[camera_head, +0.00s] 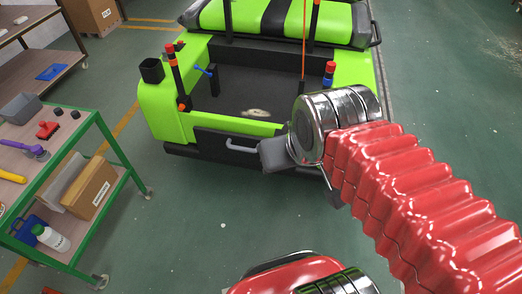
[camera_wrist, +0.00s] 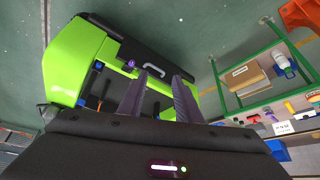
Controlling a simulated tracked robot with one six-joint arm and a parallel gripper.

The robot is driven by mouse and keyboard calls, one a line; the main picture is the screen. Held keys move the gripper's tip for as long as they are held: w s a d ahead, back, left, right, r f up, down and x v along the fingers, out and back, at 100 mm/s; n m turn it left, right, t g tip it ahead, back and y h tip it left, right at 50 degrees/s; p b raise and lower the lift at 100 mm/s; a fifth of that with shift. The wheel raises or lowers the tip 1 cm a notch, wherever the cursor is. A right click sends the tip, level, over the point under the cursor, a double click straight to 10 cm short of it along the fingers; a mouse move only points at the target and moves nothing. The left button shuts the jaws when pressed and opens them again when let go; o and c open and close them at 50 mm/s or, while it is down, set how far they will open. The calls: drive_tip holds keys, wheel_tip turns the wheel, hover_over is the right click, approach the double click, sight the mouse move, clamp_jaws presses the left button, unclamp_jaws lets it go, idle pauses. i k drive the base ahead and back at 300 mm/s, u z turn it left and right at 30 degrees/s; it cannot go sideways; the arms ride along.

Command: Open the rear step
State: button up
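The green cart (camera_head: 165,110) stands ahead with its rear facing me. Its rear step (camera_head: 215,143) is a dark panel low across the back, upright below the black deck. A grey bar handle (camera_head: 242,147) is on the panel; it also shows in the wrist view (camera_wrist: 153,69). My gripper (camera_head: 263,153) is just right of the handle in the head view and hides the panel's right part. In the wrist view my two fingers (camera_wrist: 161,75) are apart, with the handle near their tips. I cannot tell whether they touch it.
A green-framed tool cart (camera_head: 98,118) with tools, a cardboard box (camera_head: 90,190) and a white bottle (camera_head: 52,238) stands at the left. A workbench (camera_head: 35,70) is behind it. The green floor (camera_head: 190,225) behind the cart is clear.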

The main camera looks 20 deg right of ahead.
sight(230, 146)
drive_tip(key=z, duration=0.1)
drive_tip(key=k, duration=0.65)
drive_tip(key=u, duration=0.1)
drive_tip(key=i, duration=0.6)
drive_tip(key=u, duration=0.55)
drive_tip(key=i, duration=1)
drive_tip(key=u, duration=0.2)
